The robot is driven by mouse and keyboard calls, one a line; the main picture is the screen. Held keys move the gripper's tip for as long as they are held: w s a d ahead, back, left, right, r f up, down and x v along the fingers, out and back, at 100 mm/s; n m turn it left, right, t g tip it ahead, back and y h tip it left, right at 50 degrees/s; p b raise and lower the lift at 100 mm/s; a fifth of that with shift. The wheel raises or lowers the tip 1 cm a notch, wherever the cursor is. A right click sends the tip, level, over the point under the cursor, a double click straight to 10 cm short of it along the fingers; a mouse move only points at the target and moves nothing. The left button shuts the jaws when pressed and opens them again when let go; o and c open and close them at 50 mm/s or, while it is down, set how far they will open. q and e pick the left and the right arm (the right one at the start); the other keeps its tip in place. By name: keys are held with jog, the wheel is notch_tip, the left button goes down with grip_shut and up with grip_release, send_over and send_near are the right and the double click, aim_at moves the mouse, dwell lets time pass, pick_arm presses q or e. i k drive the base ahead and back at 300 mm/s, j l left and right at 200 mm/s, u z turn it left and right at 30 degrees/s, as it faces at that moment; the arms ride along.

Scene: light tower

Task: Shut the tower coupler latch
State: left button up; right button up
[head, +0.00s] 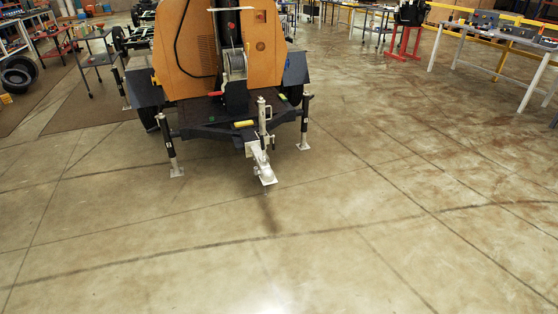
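The orange light tower (182,50) on its dark trailer stands ahead at the upper left of the head view. Its silver coupler (264,172) sits at the front end of the tongue, pointing toward me, low above the floor. The latch on the coupler is too small to make out, so I cannot tell its position. A silver tongue jack (262,115) stands upright just behind the coupler. Neither of my grippers is in view.
Outrigger legs with foot plates stand left (173,150) and right (304,122) of the tongue. Work tables (505,38) line the far right. Tires (18,74) lie at the far left. The concrete floor (300,245) before the coupler is clear.

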aim_at(262, 138)
jog(key=i+l+u, duration=0.1)
jog(key=i, duration=0.35)
jog(key=i+j+z, duration=0.2)
jog(key=z, duration=0.25)
jog(key=i+j+z, duration=0.25)
jog(key=z, duration=0.2)
jog(key=i+j, duration=0.15)
jog(key=j, duration=0.2)
jog(key=i+j+z, duration=0.1)
jog(key=j, duration=0.2)
jog(key=i+j, duration=0.25)
jog(key=i+j+z, duration=0.1)
jog(key=j, duration=0.3)
jog(key=i+j, duration=0.15)
jog(key=j, duration=0.2)
jog(key=i+j, duration=0.15)
jog(key=j, duration=0.2)
jog(key=z, duration=0.05)
